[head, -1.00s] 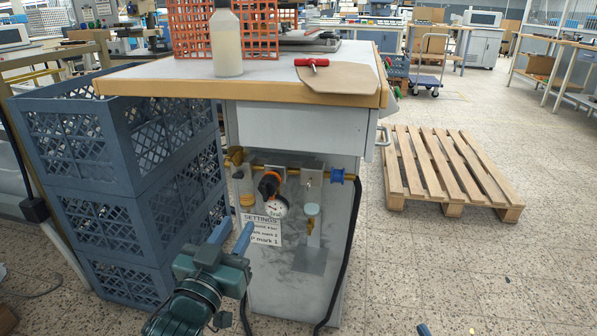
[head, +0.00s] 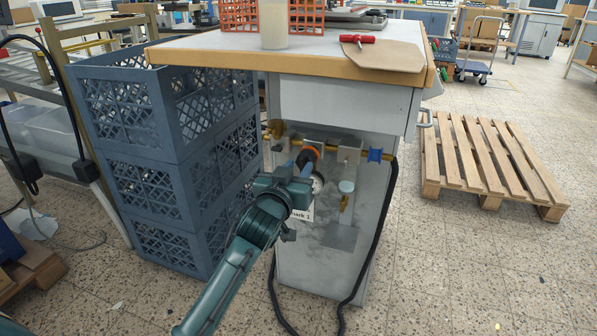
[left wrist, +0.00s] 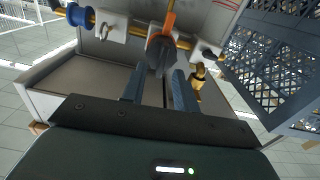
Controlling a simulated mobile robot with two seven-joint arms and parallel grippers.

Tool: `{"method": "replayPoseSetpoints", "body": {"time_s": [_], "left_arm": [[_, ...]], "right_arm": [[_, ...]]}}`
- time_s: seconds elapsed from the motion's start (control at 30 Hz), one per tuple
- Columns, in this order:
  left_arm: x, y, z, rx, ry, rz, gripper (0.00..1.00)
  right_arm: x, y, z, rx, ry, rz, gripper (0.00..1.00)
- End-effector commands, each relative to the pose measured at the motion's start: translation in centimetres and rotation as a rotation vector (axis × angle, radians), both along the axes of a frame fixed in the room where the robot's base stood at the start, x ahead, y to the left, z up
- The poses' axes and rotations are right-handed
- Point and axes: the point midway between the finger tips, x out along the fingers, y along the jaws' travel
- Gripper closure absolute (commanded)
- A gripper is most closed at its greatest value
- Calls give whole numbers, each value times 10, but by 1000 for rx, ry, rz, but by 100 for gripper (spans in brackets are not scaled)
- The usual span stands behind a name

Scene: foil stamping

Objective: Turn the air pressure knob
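The air pressure knob (head: 309,154) is black with an orange ring, on the brass air line at the front of the workbench. In the left wrist view the dark knob (left wrist: 160,56) sits between and just beyond my fingertips; I cannot tell whether they touch it. My left gripper (head: 296,166) is open and close to the knob, and its two blue fingers also show in the left wrist view (left wrist: 159,78). The white pressure gauge (head: 318,183) is partly hidden behind the gripper. The settings sign (head: 302,216) is mostly covered. My right gripper is not in view.
Stacked blue crates (head: 150,185) stand close on the left. A black hose (head: 378,235) hangs down the cabinet. A wooden pallet (head: 490,150) lies right, with clear floor around it.

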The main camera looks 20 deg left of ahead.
Motion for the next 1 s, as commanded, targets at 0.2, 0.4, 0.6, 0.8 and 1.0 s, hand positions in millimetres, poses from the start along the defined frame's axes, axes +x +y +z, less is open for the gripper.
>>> {"method": "replayPoseSetpoints", "body": {"time_s": [0.2, 0.4, 0.6, 0.8, 1.0], "left_arm": [[11, 0, 0, 0, -1, 0, 70], [11, 0, 1, 0, -1, 0, 70], [10, 0, 1, 0, -1, 0, 85], [10, 0, 0, 0, -1, 0, 100], [10, 0, 0, 0, -1, 0, 100]], "right_arm": [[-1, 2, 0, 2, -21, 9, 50], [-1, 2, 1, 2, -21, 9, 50], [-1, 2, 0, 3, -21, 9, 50], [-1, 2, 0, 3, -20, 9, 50], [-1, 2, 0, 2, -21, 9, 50]]}}
